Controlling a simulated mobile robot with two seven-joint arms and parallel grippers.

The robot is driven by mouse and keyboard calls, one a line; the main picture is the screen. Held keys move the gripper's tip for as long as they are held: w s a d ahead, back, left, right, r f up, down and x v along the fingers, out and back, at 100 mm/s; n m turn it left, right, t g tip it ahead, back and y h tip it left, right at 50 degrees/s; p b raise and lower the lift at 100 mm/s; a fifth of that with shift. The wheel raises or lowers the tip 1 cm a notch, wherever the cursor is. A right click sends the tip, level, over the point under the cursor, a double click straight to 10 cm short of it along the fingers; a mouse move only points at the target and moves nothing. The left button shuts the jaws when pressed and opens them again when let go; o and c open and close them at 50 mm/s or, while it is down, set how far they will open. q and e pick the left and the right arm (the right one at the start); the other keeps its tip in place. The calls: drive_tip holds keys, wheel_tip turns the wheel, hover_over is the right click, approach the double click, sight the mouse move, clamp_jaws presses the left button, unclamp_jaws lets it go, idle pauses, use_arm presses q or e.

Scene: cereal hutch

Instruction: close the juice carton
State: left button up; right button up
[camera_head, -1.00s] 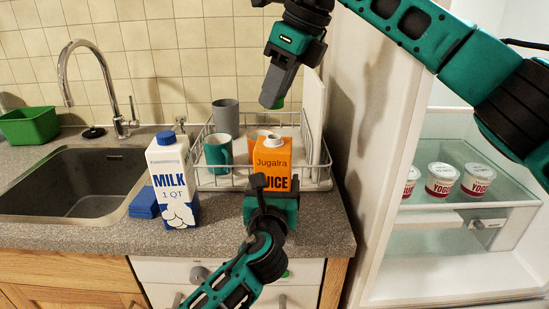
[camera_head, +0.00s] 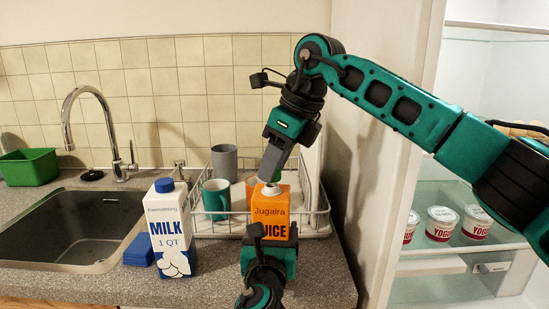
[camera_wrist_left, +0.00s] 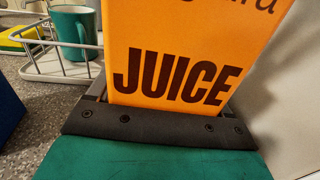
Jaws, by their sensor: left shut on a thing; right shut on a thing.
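The orange juice carton (camera_head: 270,213) stands upright at the front of the dish rack. Its white spout (camera_head: 271,188) is at the top. My left gripper (camera_head: 268,250) is shut around the lower part of the carton; the left wrist view shows the carton (camera_wrist_left: 190,50) rising from between its fingers. My right gripper (camera_head: 268,172) comes from above and is shut on a small green cap (camera_head: 277,177), mostly hidden by the fingers. The cap is right at the spout; I cannot tell whether it touches it.
A milk carton (camera_head: 169,232) with a blue cap and a blue box (camera_head: 140,250) stand left of the juice. Behind is a dish rack (camera_head: 318,222) with a teal mug (camera_head: 216,197) and a grey cup (camera_head: 224,160). The open fridge at right holds yogurt cups (camera_head: 441,222).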

use_arm(q)
drive_tip(key=shift+f, duration=0.1)
use_arm(e)
drive_tip(key=shift+f, duration=0.55)
drive_tip(key=shift+f, duration=0.5)
